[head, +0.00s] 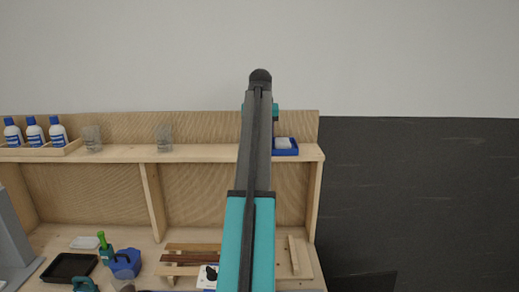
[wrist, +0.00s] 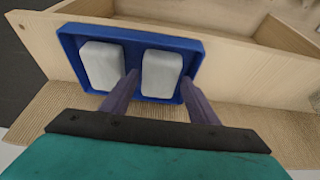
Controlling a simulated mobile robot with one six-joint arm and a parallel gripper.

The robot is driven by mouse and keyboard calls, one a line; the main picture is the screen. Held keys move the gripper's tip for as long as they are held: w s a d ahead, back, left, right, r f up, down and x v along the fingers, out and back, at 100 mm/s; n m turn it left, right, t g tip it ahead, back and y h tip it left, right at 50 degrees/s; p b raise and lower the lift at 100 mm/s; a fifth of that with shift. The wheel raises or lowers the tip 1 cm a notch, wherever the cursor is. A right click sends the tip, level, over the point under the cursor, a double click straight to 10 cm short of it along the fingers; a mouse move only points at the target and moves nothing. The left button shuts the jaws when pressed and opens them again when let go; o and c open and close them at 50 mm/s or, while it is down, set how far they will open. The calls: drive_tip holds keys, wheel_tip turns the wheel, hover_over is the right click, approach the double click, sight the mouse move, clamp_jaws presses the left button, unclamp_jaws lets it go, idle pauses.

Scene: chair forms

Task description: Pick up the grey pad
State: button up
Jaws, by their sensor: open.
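Two pale grey pads lie side by side in a shallow blue tray (wrist: 69,44). In the wrist view one pad (wrist: 102,66) is at the left and the other pad (wrist: 160,68) is at the right. They look alike. My gripper (wrist: 160,77) is open, with one finger at each side of the right pad; I cannot tell whether the fingers touch it. In the head view the tray (head: 293,152) sits at the right end of the shelf with one pad (head: 283,142) showing. My arm hides the rest of the tray and the fingers.
The wooden shelf (head: 210,152) also holds two clear glasses (head: 92,138) and several white-and-blue bottles (head: 57,131) at the left. The bench below holds a black tray (head: 70,268), a blue container (head: 126,262) and wooden slats (head: 190,259). Right of the shelf is a dark wall panel.

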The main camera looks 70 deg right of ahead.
drive_tip(key=shift+x, duration=0.75)
drive_tip(key=c, duration=0.8)
drive_tip(key=shift+r, duration=0.15)
drive_tip(key=shift+r+p, duration=0.8)
drive_tip(key=shift+r, duration=0.8)
drive_tip(key=shift+a+r, duration=0.1)
drive_tip(key=shift+r, duration=0.05)
drive_tip(key=s+a, duration=0.2)
drive_tip(key=a, duration=0.3)
drive_tip(key=s+a, duration=0.2)
drive_tip(key=a, duration=0.2)
drive_tip(key=s+a+r, duration=0.1)
drive_tip(key=s+a, duration=0.1)
drive_tip(key=a, duration=0.3)
drive_tip(key=shift+a+r, duration=0.1)
drive_tip(key=shift+a, duration=0.25)
